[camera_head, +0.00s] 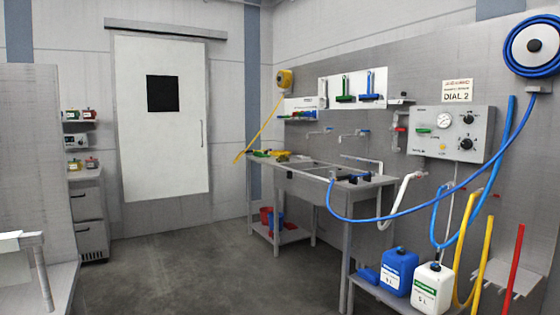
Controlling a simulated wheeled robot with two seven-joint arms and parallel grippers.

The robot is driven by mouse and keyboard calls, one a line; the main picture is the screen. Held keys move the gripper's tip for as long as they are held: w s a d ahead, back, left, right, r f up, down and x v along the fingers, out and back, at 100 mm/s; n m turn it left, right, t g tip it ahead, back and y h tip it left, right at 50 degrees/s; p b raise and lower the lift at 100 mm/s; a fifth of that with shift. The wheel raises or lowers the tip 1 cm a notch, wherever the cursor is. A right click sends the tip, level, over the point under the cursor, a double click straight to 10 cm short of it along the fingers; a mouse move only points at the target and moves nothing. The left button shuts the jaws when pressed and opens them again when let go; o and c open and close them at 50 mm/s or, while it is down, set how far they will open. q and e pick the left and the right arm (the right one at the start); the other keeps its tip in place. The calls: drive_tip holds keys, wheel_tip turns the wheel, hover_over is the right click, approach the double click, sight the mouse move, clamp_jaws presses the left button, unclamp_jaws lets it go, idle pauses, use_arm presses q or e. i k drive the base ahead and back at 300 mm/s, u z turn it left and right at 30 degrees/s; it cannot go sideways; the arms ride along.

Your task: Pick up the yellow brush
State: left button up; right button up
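No yellow brush can be made out for certain. Small yellow and green items (282,156) lie at the far left end of the steel sink table (330,172), too small to tell apart. Green and blue tools (368,86) hang on a white wall board (332,92) above the sink. A long yellow piece (485,245) and a red one (514,262) stand at the lower right; I cannot tell if either is a brush handle. Neither gripper is in view.
A blue hose (430,212) sags from a reel (532,46) across the sink's front. Blue (398,272) and white (432,290) canisters stand on a low shelf at right. A red bucket (265,215) sits under the sink. The grey floor (200,265) in the middle is clear.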

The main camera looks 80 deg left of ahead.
sight(282, 158)
drive_tip(key=u, duration=3.15)
drive_tip(key=i, duration=2.75)
drive_tip(key=u, duration=0.35)
drive_tip(key=i, duration=2.65)
drive_tip(key=z, duration=0.3)
